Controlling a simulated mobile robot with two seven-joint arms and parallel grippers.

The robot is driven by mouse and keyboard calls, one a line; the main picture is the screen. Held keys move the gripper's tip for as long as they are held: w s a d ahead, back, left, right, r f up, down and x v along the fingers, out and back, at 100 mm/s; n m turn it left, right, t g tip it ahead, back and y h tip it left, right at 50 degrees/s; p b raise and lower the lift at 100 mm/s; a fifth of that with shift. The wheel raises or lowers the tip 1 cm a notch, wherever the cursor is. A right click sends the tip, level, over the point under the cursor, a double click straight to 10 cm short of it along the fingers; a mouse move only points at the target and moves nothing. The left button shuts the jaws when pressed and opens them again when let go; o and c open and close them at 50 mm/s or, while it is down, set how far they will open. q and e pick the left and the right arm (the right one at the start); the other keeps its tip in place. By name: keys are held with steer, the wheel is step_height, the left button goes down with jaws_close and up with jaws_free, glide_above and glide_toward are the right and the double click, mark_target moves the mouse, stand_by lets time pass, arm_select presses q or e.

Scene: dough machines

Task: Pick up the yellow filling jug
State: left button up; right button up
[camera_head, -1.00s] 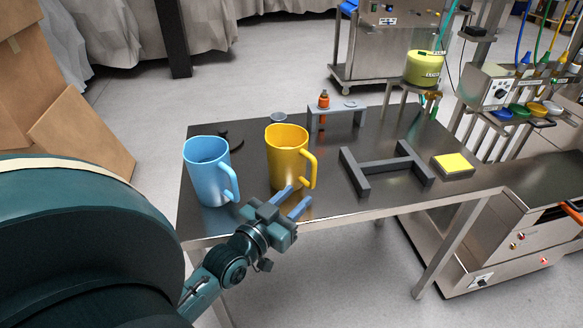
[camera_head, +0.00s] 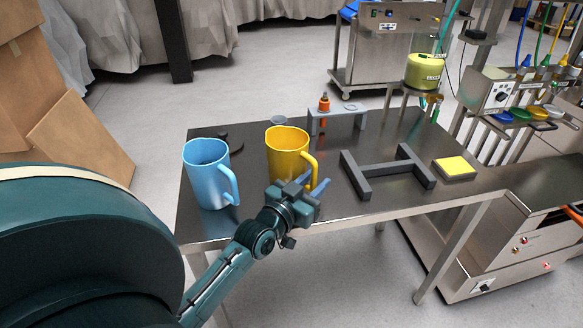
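The yellow filling jug (camera_head: 286,152) stands upright on the dark metal table, its handle (camera_head: 315,167) facing right. My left gripper (camera_head: 314,183) is at the lower part of that handle, at the table's front edge side of the jug. Its two blue-grey fingers are apart, with the handle's lower end near or between them; I cannot tell whether they touch it. The gripper body hides the jug's lower right part. My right gripper is not in view.
A blue jug (camera_head: 207,172) stands left of the yellow one. A grey H-shaped frame (camera_head: 388,170), a yellow-topped block (camera_head: 454,168) and a small grey stand (camera_head: 338,119) with an orange bottle lie to the right and behind. The table (camera_head: 240,222) is clear near its front edge.

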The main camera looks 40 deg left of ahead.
arm_select(q)
jaws_close()
stand_by(0.6)
stand_by(0.5)
steer(key=shift+r, duration=0.15)
